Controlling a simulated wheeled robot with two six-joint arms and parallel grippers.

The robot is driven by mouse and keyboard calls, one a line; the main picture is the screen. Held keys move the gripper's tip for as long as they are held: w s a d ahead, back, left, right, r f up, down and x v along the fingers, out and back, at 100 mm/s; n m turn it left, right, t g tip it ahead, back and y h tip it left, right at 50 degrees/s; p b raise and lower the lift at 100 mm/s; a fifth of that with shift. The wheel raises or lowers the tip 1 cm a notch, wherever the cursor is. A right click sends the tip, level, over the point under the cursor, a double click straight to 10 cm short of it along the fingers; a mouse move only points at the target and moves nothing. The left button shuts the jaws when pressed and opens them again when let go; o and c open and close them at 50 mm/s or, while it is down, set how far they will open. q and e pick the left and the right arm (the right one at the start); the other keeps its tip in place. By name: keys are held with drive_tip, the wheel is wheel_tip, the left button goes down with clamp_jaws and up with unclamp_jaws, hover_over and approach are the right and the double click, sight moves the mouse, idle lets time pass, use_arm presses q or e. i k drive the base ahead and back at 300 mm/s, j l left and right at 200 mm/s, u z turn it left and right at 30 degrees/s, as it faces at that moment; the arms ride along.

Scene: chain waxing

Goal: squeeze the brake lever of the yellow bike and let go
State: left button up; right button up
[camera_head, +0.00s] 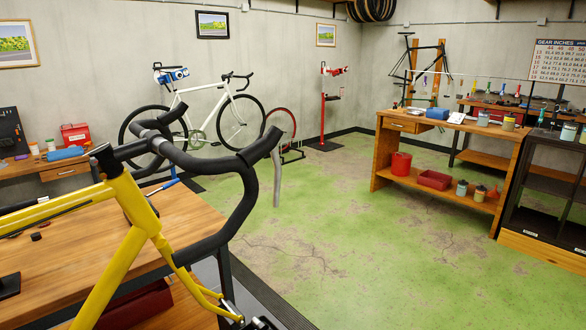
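The yellow bike (142,222) stands in the left foreground, with only its front part in view. Its black drop handlebar (243,205) curves out to the right and back down. A grey brake lever (277,180) hangs down from the black hood (262,147) at the front of the bar. A clear gap shows between the lever and the curved drop. Another hood (172,115) shows farther back on the bar; its lever cannot be made out. Neither of my grippers can be made out, and nothing touches the grey lever.
A wooden bench (50,245) lies behind and under the yellow bike. A white bike (205,105) stands by the back wall. A wooden workbench (395,140) with bottles and a red bucket (401,163) stands at right. The green floor (350,240) between is clear.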

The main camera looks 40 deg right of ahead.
sight(273, 153)
drive_tip(key=l+z, duration=0.1)
drive_tip(key=l, duration=0.3)
drive_tip(key=i+l+z, duration=0.1)
drive_tip(key=l, duration=0.3)
drive_tip(key=i+l+z, duration=0.15)
drive_tip(key=l, duration=0.25)
drive_tip(key=l+u, duration=0.15)
drive_tip(key=l, duration=0.55)
drive_tip(key=l+u, duration=0.2)
drive_tip(key=l, duration=0.45)
drive_tip(key=l+u, duration=0.15)
drive_tip(key=l, duration=0.55)
drive_tip(key=k+l+u, duration=0.15)
drive_tip(key=l, duration=0.5)
